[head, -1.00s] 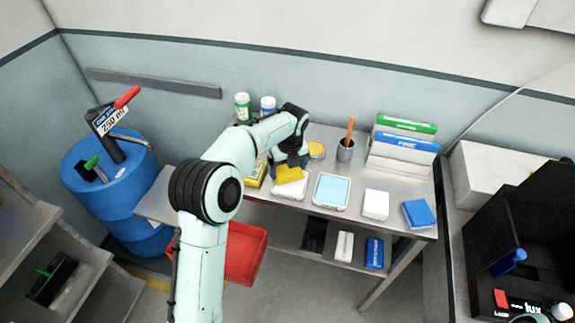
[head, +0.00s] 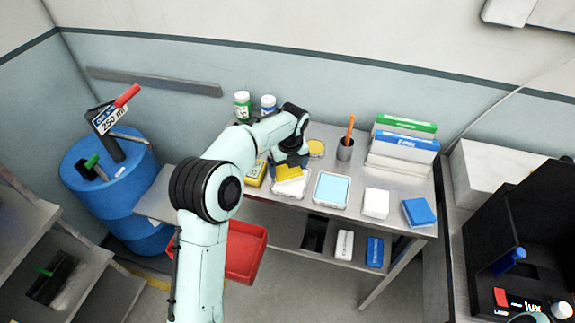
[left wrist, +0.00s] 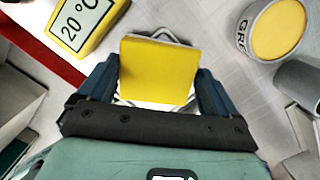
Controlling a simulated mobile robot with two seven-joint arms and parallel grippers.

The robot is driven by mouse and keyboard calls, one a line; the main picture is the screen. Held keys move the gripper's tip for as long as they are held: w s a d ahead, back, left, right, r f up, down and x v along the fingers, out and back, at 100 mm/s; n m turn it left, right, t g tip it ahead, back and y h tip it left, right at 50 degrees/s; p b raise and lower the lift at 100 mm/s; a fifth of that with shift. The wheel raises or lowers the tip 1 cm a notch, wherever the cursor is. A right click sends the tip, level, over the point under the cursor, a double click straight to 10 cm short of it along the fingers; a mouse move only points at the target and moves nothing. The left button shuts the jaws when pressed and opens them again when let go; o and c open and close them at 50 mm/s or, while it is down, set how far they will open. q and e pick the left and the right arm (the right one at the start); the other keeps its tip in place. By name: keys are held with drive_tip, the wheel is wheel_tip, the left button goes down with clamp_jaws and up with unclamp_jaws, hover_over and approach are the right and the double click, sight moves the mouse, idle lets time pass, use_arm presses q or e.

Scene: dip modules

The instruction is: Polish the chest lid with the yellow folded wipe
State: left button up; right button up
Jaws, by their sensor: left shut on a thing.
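My left gripper (head: 290,162) is shut on the yellow folded wipe (head: 288,173), over a white-rimmed tray (head: 306,194) on the metal table. In the left wrist view the wipe (left wrist: 160,70) sits between the two fingers of the left gripper (left wrist: 157,92), its flat yellow face showing. The wipe and gripper hide much of the tray, and I cannot tell whether the wipe touches it. A large pale box (head: 495,170) at the right may be the chest; a black case covers part of it. My right gripper is out of view.
A tray with a light blue surface (head: 332,188), a white block (head: 375,203) and a blue block (head: 418,212) lie to the right. A grey cup (head: 345,150), boxes (head: 407,143) and bottles stand behind. A yellow meter (head: 256,173) is left of the wipe.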

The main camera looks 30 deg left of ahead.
sight(287, 168)
use_arm(q)
drive_tip(key=shift+w+r+p, duration=0.15)
drive_tip(key=shift+r+p, duration=1.05)
drive_tip(key=shift+r, duration=2.25)
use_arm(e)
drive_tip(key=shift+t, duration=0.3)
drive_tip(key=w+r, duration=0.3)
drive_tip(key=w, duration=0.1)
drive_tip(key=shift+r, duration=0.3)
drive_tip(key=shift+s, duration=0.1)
